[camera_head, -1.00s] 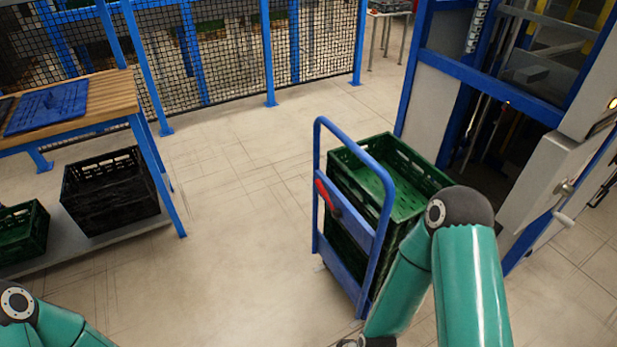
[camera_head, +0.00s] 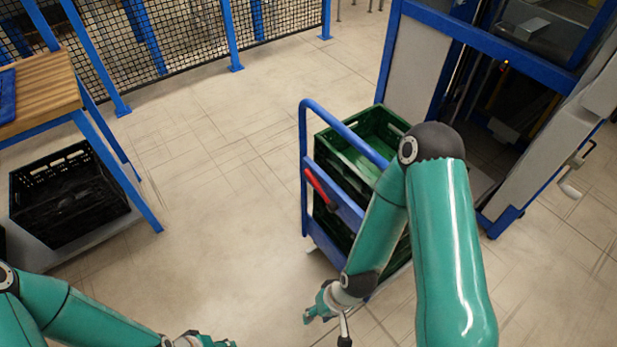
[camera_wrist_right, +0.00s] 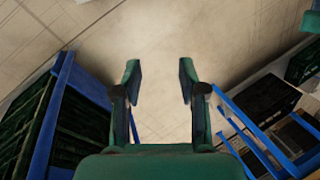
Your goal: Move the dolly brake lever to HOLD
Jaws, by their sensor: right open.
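The red brake lever (camera_head: 318,187) sits on the blue handle frame of the dolly (camera_head: 304,152), slanting from upper left to lower right. No HOLD marking can be read. The dolly carries stacked green crates (camera_head: 350,150), partly hidden by my right arm. My right gripper (camera_head: 326,326) is open and empty, in front of the dolly and well below the lever in the picture. In the right wrist view its two fingers (camera_wrist_right: 160,74) are apart over bare floor. My left gripper (camera_head: 205,341) shows only partly at the bottom edge; its jaws are unclear.
A wooden-topped table (camera_head: 38,92) with blue legs stands at the left, a black crate (camera_head: 68,192) on its lower shelf. A blue-framed machine (camera_head: 490,42) stands behind the dolly at the right. Mesh fencing (camera_head: 185,30) runs along the back. The floor between table and dolly is clear.

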